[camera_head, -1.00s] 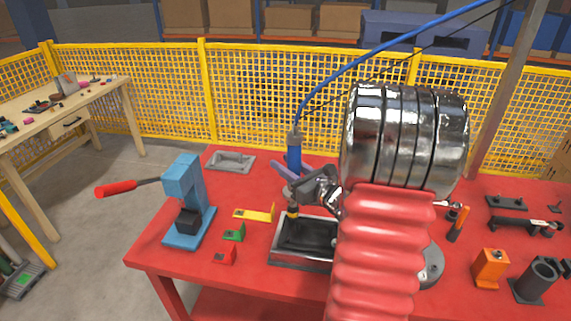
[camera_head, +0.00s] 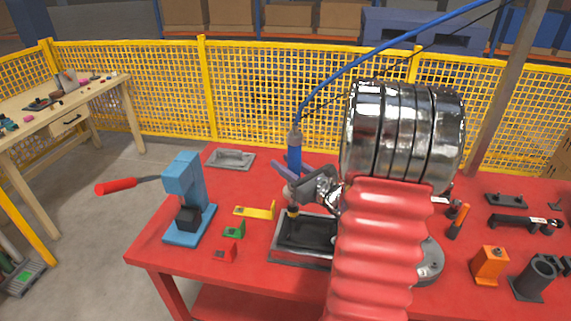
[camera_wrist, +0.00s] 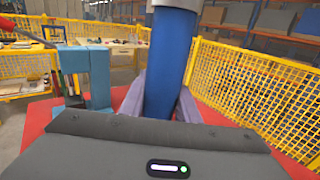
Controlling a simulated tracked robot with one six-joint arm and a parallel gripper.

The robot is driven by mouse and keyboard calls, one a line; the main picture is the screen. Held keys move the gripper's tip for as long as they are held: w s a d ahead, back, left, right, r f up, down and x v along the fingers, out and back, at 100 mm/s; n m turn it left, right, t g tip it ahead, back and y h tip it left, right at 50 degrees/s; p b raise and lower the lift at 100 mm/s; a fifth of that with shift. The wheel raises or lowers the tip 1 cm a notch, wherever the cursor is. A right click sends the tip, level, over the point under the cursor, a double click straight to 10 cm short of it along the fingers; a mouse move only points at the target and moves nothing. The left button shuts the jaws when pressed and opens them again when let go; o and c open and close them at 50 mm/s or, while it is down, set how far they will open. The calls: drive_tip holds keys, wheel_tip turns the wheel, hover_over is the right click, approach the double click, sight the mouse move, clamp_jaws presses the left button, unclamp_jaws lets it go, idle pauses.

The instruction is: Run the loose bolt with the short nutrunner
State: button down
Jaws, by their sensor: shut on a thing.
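The nutrunner (camera_head: 294,152) is a blue upright tool with a blue hose rising from its top. My gripper (camera_head: 290,172) is shut around its body; in the wrist view the blue nutrunner (camera_wrist: 168,65) stands between my two purple fingers (camera_wrist: 160,98). Its dark lower end with a yellow band (camera_head: 293,211) points down at the left part of a dark, open metal housing (camera_head: 272,257) on the red table. The loose bolt cannot be made out, and I cannot tell whether the tool's tip touches anything. My arm hides the housing's right side.
A blue press with a red-handled lever (camera_head: 186,200) stands left on the red table (camera_head: 160,246). An orange block (camera_head: 489,264) and a dark cylinder holder (camera_head: 534,277) stand right. Yellow mesh fence (camera_head: 250,92) runs behind.

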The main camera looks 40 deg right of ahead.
drive_tip(key=shift+f, duration=0.7)
idle(1.5)
drive_tip(key=shift+r, duration=0.15)
drive_tip(key=shift+r, duration=2.5)
